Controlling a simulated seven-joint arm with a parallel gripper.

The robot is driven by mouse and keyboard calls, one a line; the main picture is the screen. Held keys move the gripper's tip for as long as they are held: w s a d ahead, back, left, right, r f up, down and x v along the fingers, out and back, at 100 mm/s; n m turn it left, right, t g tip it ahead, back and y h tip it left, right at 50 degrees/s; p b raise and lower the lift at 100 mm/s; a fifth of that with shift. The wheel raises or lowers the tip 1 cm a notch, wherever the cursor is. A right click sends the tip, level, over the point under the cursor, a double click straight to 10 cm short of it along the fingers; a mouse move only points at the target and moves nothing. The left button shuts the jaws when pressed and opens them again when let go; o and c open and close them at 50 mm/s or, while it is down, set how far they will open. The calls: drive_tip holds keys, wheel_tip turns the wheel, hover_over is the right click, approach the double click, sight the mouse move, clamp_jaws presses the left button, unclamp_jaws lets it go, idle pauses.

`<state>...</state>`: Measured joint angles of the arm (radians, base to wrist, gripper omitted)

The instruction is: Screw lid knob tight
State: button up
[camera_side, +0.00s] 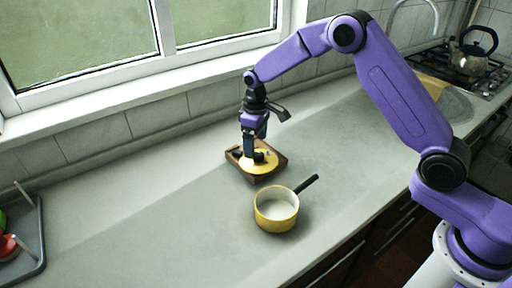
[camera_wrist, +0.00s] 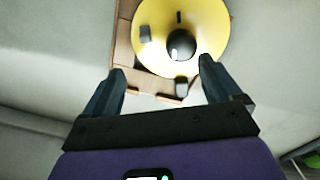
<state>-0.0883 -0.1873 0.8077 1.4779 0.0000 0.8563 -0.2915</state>
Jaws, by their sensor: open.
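The yellow lid (camera_wrist: 207,30) lies in a brown wooden tray (camera_wrist: 124,40); both also show in the side view, lid (camera_side: 268,167) and tray (camera_side: 281,167). A round black knob (camera_wrist: 181,44) stands on the lid and bears a white mark on its lower left in the wrist view. A short dark mark (camera_wrist: 179,17) is on the lid above the knob, on nearly the opposite side from the white mark. My gripper (camera_wrist: 161,66) is open and empty; its fingers are apart, below the knob in that view. In the side view my gripper (camera_side: 255,150) is over the lid and partly hides the knob.
Small dark blocks (camera_wrist: 145,33) stand at the lid's edge. A yellow pot (camera_side: 277,208) with a black handle stands in front of the tray. A grey rack (camera_side: 35,240) is at far left, a kettle (camera_side: 472,55) on the stove at back right. The counter left of the tray is clear.

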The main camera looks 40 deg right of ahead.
drive_tip(key=n, duration=0.8)
drive_tip(key=shift+n, duration=0.3)
drive_tip(key=shift+f, duration=0.1)
drive_tip(key=shift+f, duration=0.6)
drive_tip(key=c, duration=1.4)
